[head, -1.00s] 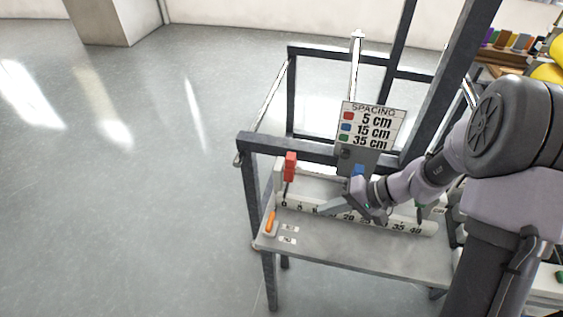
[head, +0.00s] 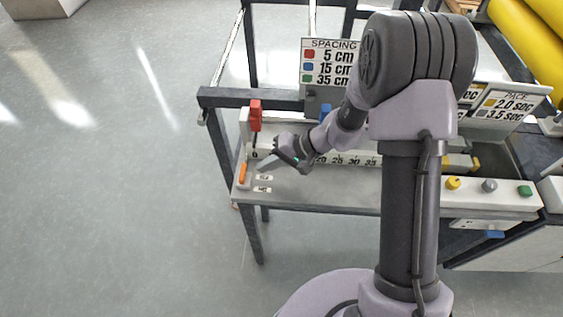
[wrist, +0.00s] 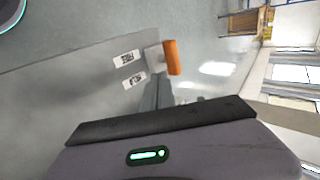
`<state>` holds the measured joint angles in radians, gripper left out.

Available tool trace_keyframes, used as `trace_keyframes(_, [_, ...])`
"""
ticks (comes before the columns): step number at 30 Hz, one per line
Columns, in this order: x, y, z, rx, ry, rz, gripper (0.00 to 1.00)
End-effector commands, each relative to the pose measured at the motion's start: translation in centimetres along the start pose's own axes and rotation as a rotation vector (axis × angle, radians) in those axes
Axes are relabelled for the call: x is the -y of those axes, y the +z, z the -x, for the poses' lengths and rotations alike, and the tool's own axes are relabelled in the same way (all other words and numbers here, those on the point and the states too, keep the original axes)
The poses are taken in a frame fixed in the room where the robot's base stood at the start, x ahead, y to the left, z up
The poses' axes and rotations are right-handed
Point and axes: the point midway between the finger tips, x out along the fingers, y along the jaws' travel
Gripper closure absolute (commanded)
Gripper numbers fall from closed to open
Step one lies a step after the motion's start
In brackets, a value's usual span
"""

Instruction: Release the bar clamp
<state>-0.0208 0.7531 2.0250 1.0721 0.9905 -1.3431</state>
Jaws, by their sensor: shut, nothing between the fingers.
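The clamp's orange lever (head: 243,173) stands at the left end of the grey bench (head: 330,192), beside two small white labels that are too small to read surely. In the wrist view the orange lever (wrist: 172,57) sits on a pale mount, just beyond my fingers. My gripper (head: 261,164) is shut and empty, a little to the right of the lever, with a small gap between them. The closed fingers also show in the wrist view (wrist: 157,85), pointing towards the lever's base.
A ruled white bar (head: 345,160) runs along the bench, with a red marker (head: 255,115) and a blue marker (head: 325,112) above it. A spacing sign (head: 330,62) stands behind. Coloured buttons (head: 489,186) are at the right. Open floor lies left.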

Motion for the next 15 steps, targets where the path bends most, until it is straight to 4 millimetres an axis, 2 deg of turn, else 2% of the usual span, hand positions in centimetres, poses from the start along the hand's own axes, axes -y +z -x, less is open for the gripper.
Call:
trace_keyframes(6, [1.6,0.0,-1.6,-0.001,0.000,0.001,1.00])
trace_keyframes(15, [1.9,0.0,-1.8,-0.001,0.000,0.000,1.00])
